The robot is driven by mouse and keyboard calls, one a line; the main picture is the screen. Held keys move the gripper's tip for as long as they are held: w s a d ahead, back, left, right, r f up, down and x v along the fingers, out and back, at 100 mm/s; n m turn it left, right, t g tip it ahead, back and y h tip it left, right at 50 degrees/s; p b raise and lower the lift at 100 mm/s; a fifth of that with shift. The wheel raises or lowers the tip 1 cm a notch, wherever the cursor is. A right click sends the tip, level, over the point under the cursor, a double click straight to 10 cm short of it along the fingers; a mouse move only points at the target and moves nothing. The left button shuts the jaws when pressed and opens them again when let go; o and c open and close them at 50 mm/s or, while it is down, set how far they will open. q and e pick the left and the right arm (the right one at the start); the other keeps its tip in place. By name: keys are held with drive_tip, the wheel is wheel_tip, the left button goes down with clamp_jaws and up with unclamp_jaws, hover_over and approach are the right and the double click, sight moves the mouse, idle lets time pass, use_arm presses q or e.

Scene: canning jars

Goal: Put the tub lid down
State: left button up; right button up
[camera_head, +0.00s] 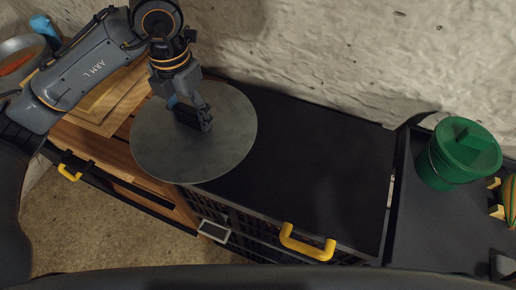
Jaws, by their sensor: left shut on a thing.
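A large round grey lid (155,150) is at the upper left of the head view, over the seam between a wooden surface and a black worktop. I take this flat disc to be the tub lid. My left gripper (196,118) points down at the middle of the lid and is shut on it, at a dark part that the fingers mostly hide. I cannot tell whether the lid touches the surface below. A green tub (440,168) stands at the right with a green cover (468,148) on it. My right gripper is not in view.
The black worktop (310,160) right of the lid is clear up to a raised edge. A yellow handle (307,244) is on its front side. A rough pale wall runs behind. Wooden boards (112,100) lie at the left, and a striped object (510,200) is at the right edge.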

sight(233, 117)
use_arm(q)
drive_tip(key=shift+d+n, duration=0.1)
drive_tip(key=shift+n, duration=0.2)
drive_tip(key=shift+w+d, duration=0.1)
drive_tip(key=shift+d, duration=0.25)
drive_tip(key=d+f+p, duration=0.1)
drive_tip(key=d, duration=0.1)
drive_tip(key=w+d+f+p, duration=0.1)
drive_tip(key=d, duration=0.2)
drive_tip(key=d+f+p, duration=0.1)
drive_tip(key=d, duration=0.1)
drive_tip(key=shift+w+d, duration=0.2)
drive_tip(key=shift+d, duration=0.15)
drive_tip(key=d+f, duration=0.2)
drive_tip(key=w+d+f+p, duration=0.1)
drive_tip(key=d+f, duration=0.1)
drive_tip(key=f, duration=0.1)
drive_tip(key=shift+d+f, duration=0.25)
drive_tip(key=shift+f, duration=0.1)
drive_tip(key=f+p, duration=0.1)
drive_tip(key=f, duration=0.1)
drive_tip(key=d+f+p, duration=0.1)
drive_tip(key=shift+w+f, duration=0.1)
drive_tip(key=shift+f, duration=0.25)
drive_tip(key=shift+a+f, duration=0.1)
drive_tip(key=shift+f, duration=0.1)
